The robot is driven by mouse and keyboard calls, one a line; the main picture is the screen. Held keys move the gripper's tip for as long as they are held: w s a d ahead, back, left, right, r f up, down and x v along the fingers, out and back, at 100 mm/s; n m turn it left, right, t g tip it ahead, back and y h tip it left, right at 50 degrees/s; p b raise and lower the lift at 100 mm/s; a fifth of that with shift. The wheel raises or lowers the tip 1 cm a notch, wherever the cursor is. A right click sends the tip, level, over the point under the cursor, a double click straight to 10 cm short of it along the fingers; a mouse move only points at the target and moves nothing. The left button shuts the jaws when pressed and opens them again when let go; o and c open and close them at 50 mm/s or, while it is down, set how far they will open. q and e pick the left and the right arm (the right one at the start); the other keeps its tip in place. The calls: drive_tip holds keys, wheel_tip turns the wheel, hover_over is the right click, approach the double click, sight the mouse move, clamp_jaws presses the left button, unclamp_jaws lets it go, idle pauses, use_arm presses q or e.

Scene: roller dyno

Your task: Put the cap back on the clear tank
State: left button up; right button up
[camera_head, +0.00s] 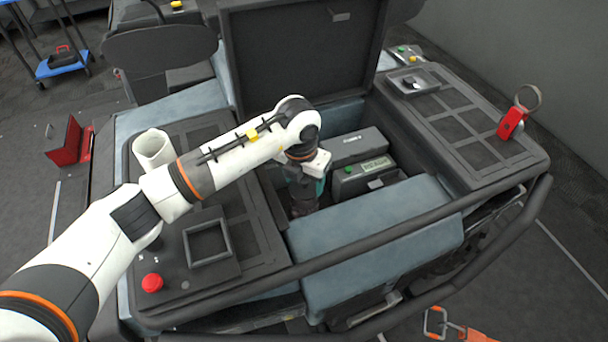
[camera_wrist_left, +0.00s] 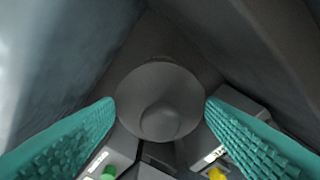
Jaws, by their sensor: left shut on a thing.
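My left gripper (camera_head: 304,200) reaches down into the open bay in the middle of the machine, partly hidden by its own wrist. In the left wrist view its two teal ribbed fingers are shut on a round grey cap (camera_wrist_left: 160,100) with a raised middle. The cap spans the gap between the fingertips. In the head view the cap cannot be made out behind the gripper. I cannot clearly make out the clear tank in either view. My right gripper is not in view.
Dark boxes (camera_head: 358,147) stand in the bay right of the gripper, one with a green button. A raised dark lid (camera_head: 300,55) stands behind the bay. Blue padding (camera_head: 375,240) and a dark rail border the front. A white cylinder (camera_head: 152,150) stands on the left panel.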

use_arm(q)
drive_tip(key=o, duration=1.3)
drive_tip(key=shift+r+p, duration=1.8)
drive_tip(key=shift+r, duration=1.75)
clamp_jaws()
